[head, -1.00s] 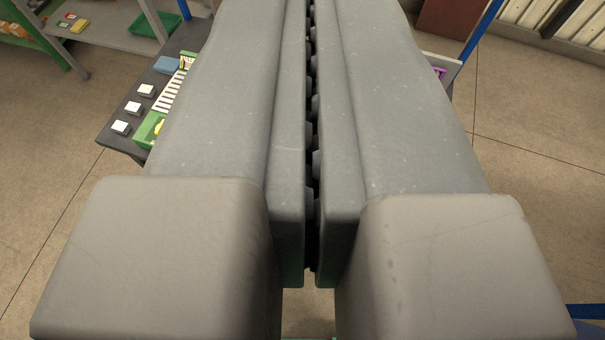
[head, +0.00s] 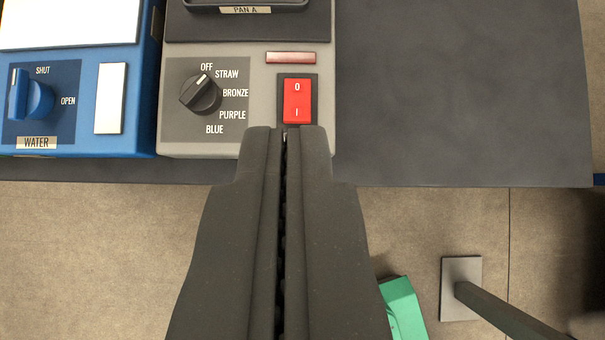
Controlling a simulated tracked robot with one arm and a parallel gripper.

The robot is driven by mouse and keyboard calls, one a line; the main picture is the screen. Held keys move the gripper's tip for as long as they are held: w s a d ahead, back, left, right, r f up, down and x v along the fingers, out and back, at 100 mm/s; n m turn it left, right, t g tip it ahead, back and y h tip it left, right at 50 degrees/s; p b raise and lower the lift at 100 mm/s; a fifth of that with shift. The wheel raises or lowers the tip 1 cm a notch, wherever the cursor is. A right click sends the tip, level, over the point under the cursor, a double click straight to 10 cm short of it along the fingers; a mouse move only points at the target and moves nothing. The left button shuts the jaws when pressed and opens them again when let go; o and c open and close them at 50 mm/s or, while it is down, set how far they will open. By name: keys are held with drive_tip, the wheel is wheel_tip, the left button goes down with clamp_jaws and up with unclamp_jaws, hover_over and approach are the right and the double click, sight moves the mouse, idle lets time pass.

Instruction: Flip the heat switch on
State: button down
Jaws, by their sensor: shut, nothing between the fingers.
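The red rocker switch (head: 297,102), marked 0 at its top and I at its bottom, is on the front of the grey control panel (head: 245,147). I cannot tell which side of the switch is pressed in. My gripper (head: 285,132) is shut and empty, its fingertips just below the switch in the picture and overlapping the panel's lower edge. I cannot tell whether they touch it. Left of the switch is a black dial (head: 201,95) with marks OFF, STRAW, BRONZE, PURPLE and BLUE; its pointer is near OFF. A dark red strip (head: 290,57) lies above the switch.
A blue water unit (head: 80,148) with a knob (head: 32,98) stands left of the panel. A tray labelled PAN A (head: 245,10) is above. The dark bench top (head: 455,100) is bare at right. A green object (head: 403,308) lies below, near a grey plate (head: 461,288).

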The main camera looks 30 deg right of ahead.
drive_tip(key=shift+g, duration=0.3)
wheel_tip(320, 180, down, 5)
drive_tip(key=shift+w, duration=0.1)
drive_tip(key=b, duration=0.3)
hover_over(297, 107)
drive_tip(key=s, duration=0.2)
drive_tip(key=f, duration=0.8)
drive_tip(key=shift+w+a+f, duration=0.15)
drive_tip(key=shift+w+f, duration=0.05)
drive_tip(key=shift+s+a+f+b, duration=0.1)
drive_tip(key=shift+f+b, duration=0.1)
drive_tip(key=shift+f, duration=0.35)
drive_tip(key=shift+s+a+f+b, duration=0.1)
drive_tip(key=shift+f+b, duration=0.05)
drive_tip(key=shift+f, duration=0.35)
drive_tip(key=shift+s+f, duration=0.1)
drive_tip(key=shift+f, duration=0.6)
